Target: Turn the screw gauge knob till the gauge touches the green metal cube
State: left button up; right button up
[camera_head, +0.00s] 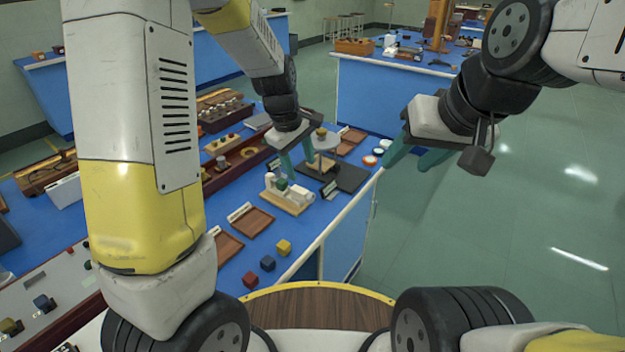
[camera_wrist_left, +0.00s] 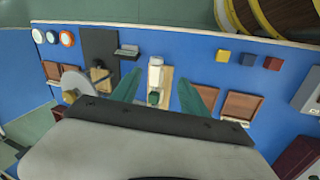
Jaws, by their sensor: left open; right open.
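The screw gauge (camera_head: 294,199) is a small white device on a light wooden base on the blue bench. The green metal cube (camera_head: 281,184) sits at the gauge, towards its left end. The left wrist view shows the white gauge (camera_wrist_left: 156,74) and the green cube (camera_wrist_left: 154,97) between my fingers in the picture. I cannot tell the knob apart from the white body, or whether the gauge touches the cube. My left gripper (camera_head: 299,165) is open and empty, above and slightly beyond the gauge. My right gripper (camera_head: 408,162) is open and empty, off the bench to the right.
A dark stand with a round pale disc (camera_head: 326,139) is just beyond the gauge. Brown trays (camera_head: 251,220) and red, blue and yellow cubes (camera_head: 268,263) lie nearer. Red and white round dishes (camera_head: 371,160) lie near the bench's right edge. Open floor is to the right.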

pick_arm(q)
jog(key=n, duration=0.2)
send_over(311, 194)
jog(key=s, duration=0.1)
notch_tip(311, 194, down, 6)
jog(key=shift+y, duration=0.4)
jog(key=x, duration=0.7)
jog(key=shift+s+a+f, duration=0.2)
jog(key=shift+a+f, duration=0.1)
jog(key=shift+a, duration=0.05)
jog(key=shift+c, duration=0.4)
grip_shut()
